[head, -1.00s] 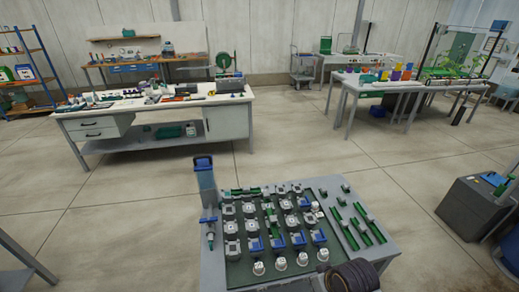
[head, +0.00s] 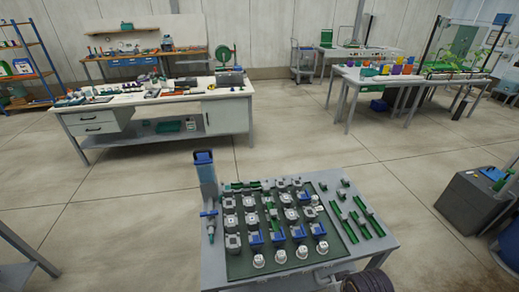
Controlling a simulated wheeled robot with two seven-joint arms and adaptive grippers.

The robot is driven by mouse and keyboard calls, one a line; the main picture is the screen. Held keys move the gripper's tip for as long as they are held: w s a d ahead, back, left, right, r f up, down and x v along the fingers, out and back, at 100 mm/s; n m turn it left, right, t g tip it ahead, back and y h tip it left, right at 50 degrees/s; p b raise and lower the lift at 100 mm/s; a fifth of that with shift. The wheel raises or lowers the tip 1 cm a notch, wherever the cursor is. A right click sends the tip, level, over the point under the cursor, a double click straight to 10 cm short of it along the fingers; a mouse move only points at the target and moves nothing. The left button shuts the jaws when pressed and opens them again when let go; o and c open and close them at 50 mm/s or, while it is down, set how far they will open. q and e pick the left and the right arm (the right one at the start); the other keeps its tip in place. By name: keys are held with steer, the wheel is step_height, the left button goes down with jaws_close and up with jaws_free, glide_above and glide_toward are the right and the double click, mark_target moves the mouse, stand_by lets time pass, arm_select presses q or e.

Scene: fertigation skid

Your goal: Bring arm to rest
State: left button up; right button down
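Neither of my grippers shows clearly in the head view. A dark, ribbed, rounded piece (head: 368,283) is cut off by the bottom edge, at the near right corner of the skid table. I cannot tell whether it is part of my arm or a thing of the place. The grey skid table (head: 385,238) stands in front of me. Its dark green panel (head: 240,268) carries rows of grey and blue valve-like blocks and several white round caps along the near side.
A blue-topped column (head: 205,175) stands at the table's left edge. Green bars (head: 345,222) lie on its right. A white workbench (head: 100,124) stands behind left, another table (head: 350,88) behind right, and a dark grey bin (head: 472,205) at right. The floor between is clear.

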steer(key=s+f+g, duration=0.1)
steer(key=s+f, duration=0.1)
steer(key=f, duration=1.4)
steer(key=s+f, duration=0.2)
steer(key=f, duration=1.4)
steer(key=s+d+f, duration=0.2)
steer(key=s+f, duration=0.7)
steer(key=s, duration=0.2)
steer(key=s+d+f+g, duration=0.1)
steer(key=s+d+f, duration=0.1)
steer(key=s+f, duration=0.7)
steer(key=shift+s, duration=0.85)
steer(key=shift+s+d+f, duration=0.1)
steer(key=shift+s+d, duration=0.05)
